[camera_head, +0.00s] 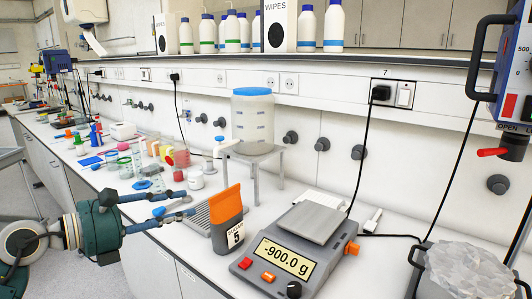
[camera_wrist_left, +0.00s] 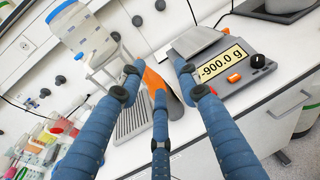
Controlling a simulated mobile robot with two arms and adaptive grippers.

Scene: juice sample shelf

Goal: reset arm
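My left gripper (camera_head: 186,203) reaches in from the left above the front of the bench. Its blue fingers are spread apart and hold nothing. An orange and dark grey container (camera_head: 227,222) with a label "5" stands on the bench just right of the fingertips. A gap shows between them. In the left wrist view the fingers (camera_wrist_left: 158,70) are spread, and the container (camera_wrist_left: 173,100) shows beyond them, partly hidden by them. My right gripper is in neither view.
A scale (camera_head: 290,252) reading -900.0 g stands right of the container. A clear tank (camera_head: 253,120) with a blue lid sits on a metal stand (camera_head: 255,170) behind. Small labware crowds the bench's left. A blue device (camera_head: 510,80) with a red lever is at the right edge.

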